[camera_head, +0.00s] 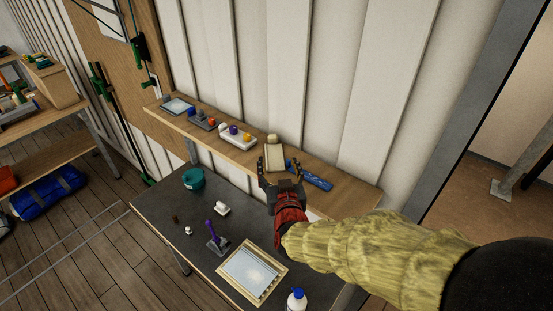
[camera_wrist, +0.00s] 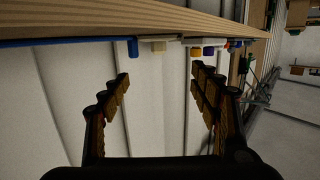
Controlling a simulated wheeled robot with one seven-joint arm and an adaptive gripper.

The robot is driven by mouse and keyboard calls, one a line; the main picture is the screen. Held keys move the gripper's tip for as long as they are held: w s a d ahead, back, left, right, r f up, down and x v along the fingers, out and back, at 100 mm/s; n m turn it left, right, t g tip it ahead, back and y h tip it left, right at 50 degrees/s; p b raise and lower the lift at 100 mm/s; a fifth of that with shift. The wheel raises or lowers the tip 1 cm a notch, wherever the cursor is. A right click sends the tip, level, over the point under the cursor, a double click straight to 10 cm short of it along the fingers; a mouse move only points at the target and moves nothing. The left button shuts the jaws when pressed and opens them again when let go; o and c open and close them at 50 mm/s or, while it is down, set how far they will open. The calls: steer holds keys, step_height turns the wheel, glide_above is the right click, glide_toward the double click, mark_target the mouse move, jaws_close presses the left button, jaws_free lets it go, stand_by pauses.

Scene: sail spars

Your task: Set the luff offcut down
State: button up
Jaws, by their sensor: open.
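A cream block (camera_head: 274,155), which looks like the luff offcut, rests on the wooden wall shelf (camera_head: 342,194), between a white tray and a blue strip. In the wrist view a small pale piece (camera_wrist: 160,46) shows at the shelf's edge; I cannot tell if it is the same thing. My gripper (camera_head: 280,166) is at the shelf's front, its spread fingers on either side of the cream block as seen from the head. In the wrist view my gripper (camera_wrist: 162,82) is open, with only the pale wall between its fingers.
On the shelf are a blue perforated strip (camera_head: 316,180), a white tray (camera_head: 236,137) with coloured pieces, and a grey holder (camera_head: 203,121). The dark table (camera_head: 150,205) below holds a teal bowl (camera_head: 193,178), a framed panel (camera_head: 253,273) and a white bottle (camera_head: 296,301).

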steer(key=shift+v, duration=1.8)
steer(key=shift+d+r+g, duration=0.2)
steer(key=shift+r+g, duration=0.1)
steer(key=shift+r, duration=0.1)
steer(key=s+d+r+g+h, duration=0.1)
steer(key=s+d+g, duration=0.4)
steer(key=s, duration=0.8)
steer(key=s+d+r+m+g+h, duration=0.1)
steer(key=s+d+g, duration=0.3)
steer(key=s+d, duration=0.8)
steer(key=shift+s+d+r+g, duration=0.3)
steer(key=shift+s+r+g, duration=0.1)
steer(key=shift+s, duration=0.25)
step_height(320, 180, down, 19)
steer(key=b, duration=1.9)
